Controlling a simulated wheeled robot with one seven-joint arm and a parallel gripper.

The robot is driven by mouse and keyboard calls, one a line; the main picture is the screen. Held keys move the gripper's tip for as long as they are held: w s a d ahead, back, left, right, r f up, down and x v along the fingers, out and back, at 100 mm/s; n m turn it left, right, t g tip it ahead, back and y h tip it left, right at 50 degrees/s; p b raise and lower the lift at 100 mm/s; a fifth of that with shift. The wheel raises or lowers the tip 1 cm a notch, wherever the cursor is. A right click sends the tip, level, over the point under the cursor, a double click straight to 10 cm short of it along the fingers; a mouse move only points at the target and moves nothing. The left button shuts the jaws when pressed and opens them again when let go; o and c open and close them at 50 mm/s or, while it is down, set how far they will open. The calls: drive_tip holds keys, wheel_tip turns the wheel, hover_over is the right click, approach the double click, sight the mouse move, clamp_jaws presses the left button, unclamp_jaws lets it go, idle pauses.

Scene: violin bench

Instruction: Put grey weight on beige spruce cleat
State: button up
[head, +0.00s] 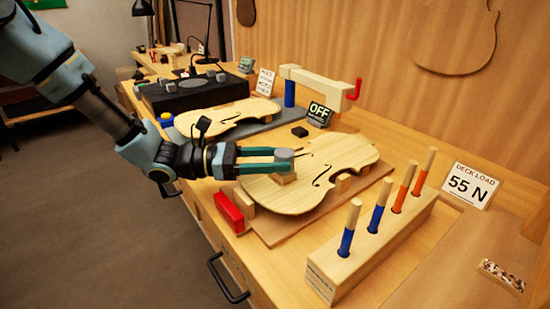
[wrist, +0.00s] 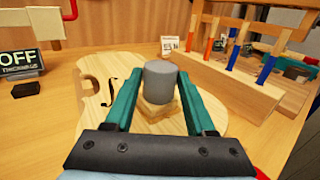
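The grey weight (wrist: 160,80) is a short upright cylinder between the tips of my gripper (wrist: 160,84). In the head view the weight (head: 285,157) shows at the ends of the teal fingers of my gripper (head: 276,160). The fingers lie close along both its sides and appear shut on it. The beige spruce cleat (wrist: 158,115) is a small block on the pale violin plate, directly under the weight. It shows in the head view (head: 286,179) too. The weight's base meets or nearly meets the cleat's top; I cannot tell if it bears on it.
The violin plate (head: 325,170) rests on small blocks. A rack (head: 370,245) with blue and orange handled tools stands in front of it. A red clamp block (head: 229,212) is at left. An "OFF" display (head: 319,113) and a "55 N" deck load sign (head: 468,185) stand nearby.

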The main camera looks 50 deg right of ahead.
drive_tip(key=o, duration=0.4)
drive_tip(key=shift+c, duration=0.2)
drive_tip(key=b+v, duration=0.2)
drive_tip(key=v, duration=1)
drive_tip(key=w+a+f+m+t+y, duration=0.2)
drive_tip(key=w+a+f+t+y, duration=0.15)
drive_tip(key=a, duration=0.55)
drive_tip(key=w+a+f+m+t+y, duration=0.2)
drive_tip(key=w+a+t, duration=0.2)
drive_tip(key=a, duration=0.6)
drive_tip(key=w+a+f+m+t+y, duration=0.2)
drive_tip(key=w+a+t+y, duration=0.1)
drive_tip(key=a, duration=0.6)
drive_tip(key=w+a+r+m+t+y, duration=0.1)
drive_tip(key=w+a+t, duration=0.1)
drive_tip(key=a, duration=0.4)
drive_tip(key=w+a+r+m+t+y, duration=0.1)
drive_tip(key=w+a+r+m+t, duration=0.1)
drive_tip(key=a, duration=0.4)
drive_tip(key=shift+a+t+y, duration=0.3)
drive_tip(key=shift+t+y, duration=0.05)
drive_tip(key=shift+t, duration=0.2)
drive_tip(key=shift+w+r, duration=0.15)
